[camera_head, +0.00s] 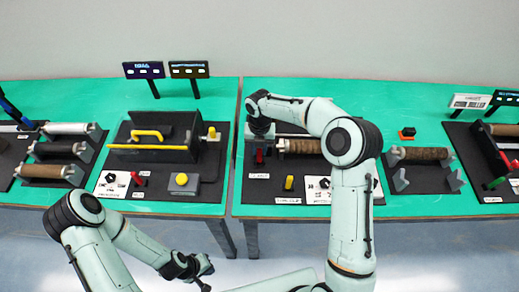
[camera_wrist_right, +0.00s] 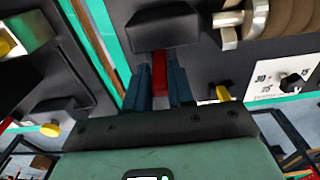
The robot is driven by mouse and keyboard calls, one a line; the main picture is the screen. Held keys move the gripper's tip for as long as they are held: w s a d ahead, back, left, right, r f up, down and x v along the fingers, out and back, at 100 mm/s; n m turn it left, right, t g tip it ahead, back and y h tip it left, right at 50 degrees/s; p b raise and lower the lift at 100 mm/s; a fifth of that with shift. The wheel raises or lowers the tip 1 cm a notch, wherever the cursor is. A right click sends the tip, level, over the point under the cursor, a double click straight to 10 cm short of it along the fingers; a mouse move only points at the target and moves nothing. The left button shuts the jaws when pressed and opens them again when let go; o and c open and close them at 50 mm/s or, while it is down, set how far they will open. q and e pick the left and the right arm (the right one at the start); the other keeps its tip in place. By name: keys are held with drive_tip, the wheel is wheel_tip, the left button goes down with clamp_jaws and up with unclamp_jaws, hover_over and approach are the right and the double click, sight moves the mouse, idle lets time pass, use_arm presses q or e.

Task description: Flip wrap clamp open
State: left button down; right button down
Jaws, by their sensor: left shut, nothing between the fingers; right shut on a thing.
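My right gripper (camera_wrist_right: 160,70) is shut on a red lever (camera_wrist_right: 159,88), with one blue finger on each side of it. The lever comes out from under a black block (camera_wrist_right: 162,27) on the dark station panel. In the head view the red lever (camera_head: 259,156) shows just below my right wrist, at the left end of the right-hand station, and my right arm covers part of this area. I cannot read the labels, so I cannot confirm which part is the wrap clamp. My left gripper (camera_head: 204,272) is shut and empty, low in front of the left table.
A brown roller (camera_head: 301,146) lies right of the red lever. A small yellow lever (camera_head: 289,183) and a white panel with a black knob (camera_wrist_right: 290,83) are nearby. The left station has a yellow bar (camera_head: 148,147) and yellow button (camera_head: 181,179). A gap separates the tables.

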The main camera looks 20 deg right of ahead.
drive_tip(key=shift+w+r, duration=0.1)
idle(0.4)
drive_tip(key=c, duration=1)
unclamp_jaws()
drive_tip(key=shift+c, duration=0.2)
wheel_tip(320, 180, up, 13)
drive_tip(key=shift+w+d+r, duration=0.15)
drive_tip(key=shift+w, duration=0.25)
